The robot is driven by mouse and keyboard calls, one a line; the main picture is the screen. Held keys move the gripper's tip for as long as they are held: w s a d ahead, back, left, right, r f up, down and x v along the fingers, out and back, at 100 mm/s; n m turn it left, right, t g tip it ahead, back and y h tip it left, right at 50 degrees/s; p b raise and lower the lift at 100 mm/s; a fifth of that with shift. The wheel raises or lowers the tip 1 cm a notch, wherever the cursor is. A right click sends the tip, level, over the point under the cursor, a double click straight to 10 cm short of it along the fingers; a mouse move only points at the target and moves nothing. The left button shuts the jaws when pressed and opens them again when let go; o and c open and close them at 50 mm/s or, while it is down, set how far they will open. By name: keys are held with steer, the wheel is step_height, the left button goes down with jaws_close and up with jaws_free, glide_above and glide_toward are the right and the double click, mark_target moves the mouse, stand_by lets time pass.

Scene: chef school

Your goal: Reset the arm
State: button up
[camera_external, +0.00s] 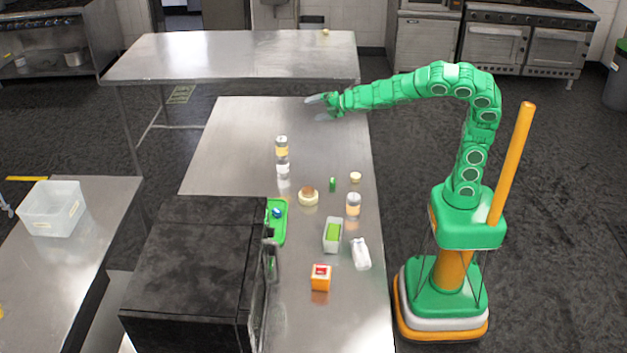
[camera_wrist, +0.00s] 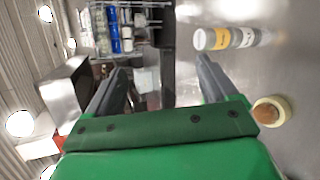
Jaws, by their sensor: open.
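My arm is green and reaches out to the left over the far part of the steel table (camera_external: 245,118) in the external view. My gripper (camera_external: 316,106) is at its end, above the table's far right part and apart from the objects. In the wrist view my gripper (camera_wrist: 162,82) has its two dark fingers spread wide with nothing between them.
A bottle with a yellow label (camera_external: 282,149), a round tan item (camera_external: 308,197), a jar (camera_external: 353,205), a grey container (camera_external: 332,235), a white packet (camera_external: 361,254) and an orange box (camera_external: 321,278) stand nearer. A black oven (camera_external: 195,260) fills the front left.

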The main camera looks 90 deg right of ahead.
steer(key=s+a+f+m+g+y, duration=0.15)
steer(key=s+a+m+g, duration=0.25)
steer(key=s+a+m, duration=0.4)
steer(key=s+a+f+m+g+y, duration=0.1)
steer(key=s+a+m+g+y, duration=0.2)
steer(key=s+m, duration=0.45)
steer(key=s+f+m+g, duration=0.1)
steer(key=s+f+g, duration=0.2)
steer(key=s, duration=1.1)
steer(key=s+f+m+g, duration=0.1)
steer(key=s+f+g, duration=0.3)
steer(key=s, duration=1.1)
step_height(320, 180, down, 4)
steer(key=shift+s+d+r+g, duration=0.1)
steer(key=shift+s+d+g, duration=0.1)
steer(key=shift+d+g, duration=0.1)
steer(key=shift+h, duration=0.25)
